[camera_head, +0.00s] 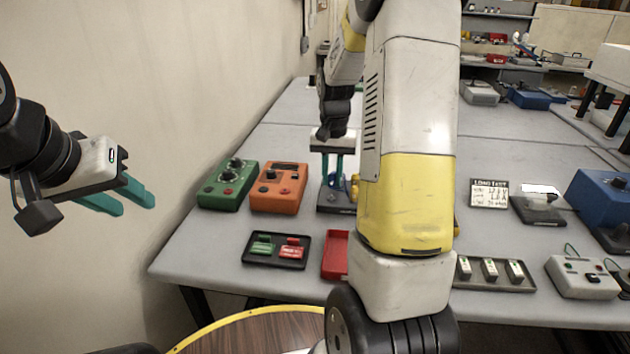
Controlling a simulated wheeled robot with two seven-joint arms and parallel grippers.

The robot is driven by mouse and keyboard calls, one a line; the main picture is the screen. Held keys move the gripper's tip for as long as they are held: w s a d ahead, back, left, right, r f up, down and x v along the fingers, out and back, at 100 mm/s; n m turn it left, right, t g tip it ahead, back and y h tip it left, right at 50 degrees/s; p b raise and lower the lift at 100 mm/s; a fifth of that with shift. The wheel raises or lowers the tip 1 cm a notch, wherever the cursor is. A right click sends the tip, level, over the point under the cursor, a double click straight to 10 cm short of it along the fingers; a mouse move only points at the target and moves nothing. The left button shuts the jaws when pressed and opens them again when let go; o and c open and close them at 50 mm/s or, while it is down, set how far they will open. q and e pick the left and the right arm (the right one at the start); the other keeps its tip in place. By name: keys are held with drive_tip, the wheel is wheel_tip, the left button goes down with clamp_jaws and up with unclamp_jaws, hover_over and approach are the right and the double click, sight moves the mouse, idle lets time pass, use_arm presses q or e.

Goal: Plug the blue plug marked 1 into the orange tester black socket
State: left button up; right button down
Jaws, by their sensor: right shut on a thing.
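The orange tester (291,202) stands on the table left of centre, with dark parts on its top face. I cannot tell which of these is the black socket. My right gripper (337,182) points down just right of the tester, above a dark stand (330,205). Its teal fingers are shut on a small blue piece (338,184), which looks like the blue plug. No mark 1 is legible. My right arm hides the area right of it. My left gripper (136,203) is far left, off the table, with its two teal fingers apart and empty.
A green tester (222,200) stands beside the orange one. A black tray (248,257) with green and red pieces and a red tray (335,262) lie in front. Several devices and a labelled card (489,193) are at right. A wall borders the table's left.

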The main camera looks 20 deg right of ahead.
drive_tip(key=shift+r, duration=1.1)
